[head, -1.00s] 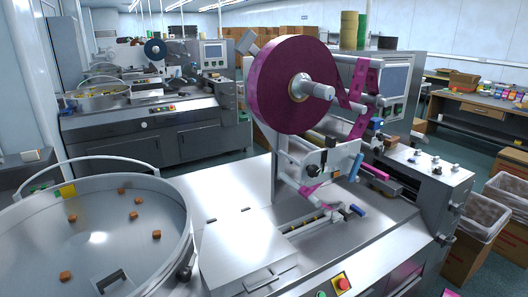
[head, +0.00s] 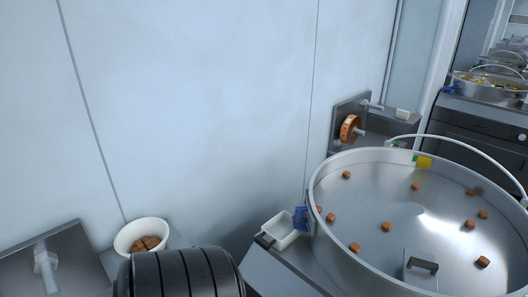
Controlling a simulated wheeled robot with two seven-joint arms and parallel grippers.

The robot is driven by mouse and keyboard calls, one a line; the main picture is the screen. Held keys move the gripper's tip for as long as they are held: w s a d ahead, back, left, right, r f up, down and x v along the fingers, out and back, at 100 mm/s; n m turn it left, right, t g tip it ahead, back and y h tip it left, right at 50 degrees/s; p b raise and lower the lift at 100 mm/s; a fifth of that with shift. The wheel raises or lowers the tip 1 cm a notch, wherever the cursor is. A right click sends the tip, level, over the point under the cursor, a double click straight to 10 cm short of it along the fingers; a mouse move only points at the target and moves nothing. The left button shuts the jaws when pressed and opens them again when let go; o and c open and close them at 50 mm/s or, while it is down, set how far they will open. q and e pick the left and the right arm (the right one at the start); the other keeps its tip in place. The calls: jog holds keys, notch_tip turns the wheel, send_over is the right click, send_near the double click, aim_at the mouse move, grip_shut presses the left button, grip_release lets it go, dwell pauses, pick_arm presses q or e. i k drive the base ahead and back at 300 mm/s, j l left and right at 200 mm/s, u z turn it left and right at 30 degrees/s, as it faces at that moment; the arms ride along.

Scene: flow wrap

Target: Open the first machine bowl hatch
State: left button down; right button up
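The machine bowl (head: 330,240) is a wide round metal bowl at the right of the head view, with several small brown pieces lying apart on its floor. A small grey plate with a dark handle (head: 423,264) shows at its near side; it looks like the hatch, but I cannot tell for sure whether it is shut. A blue part (head: 300,219) sits on the bowl's outer left side, beside a white open tray (head: 279,232). Neither of my grippers is in view.
A white tub (head: 142,233) of brown pieces stands at the lower left, near a dark panel with a metal fitting (head: 46,262). A pale wall (head: 200,110) closes off the back. A curved rail (head: 470,152) arches over the bowl. Another machine (head: 490,115) stands at the far right.

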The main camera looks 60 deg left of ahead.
aim_at(309, 219)
jog(key=j+u, duration=0.15)
jog(key=u, duration=1.5)
jog(key=i+j+z, duration=0.1)
jog(key=z, duration=0.2)
jog(key=j+z, duration=0.3)
jog(key=i+j, duration=0.05)
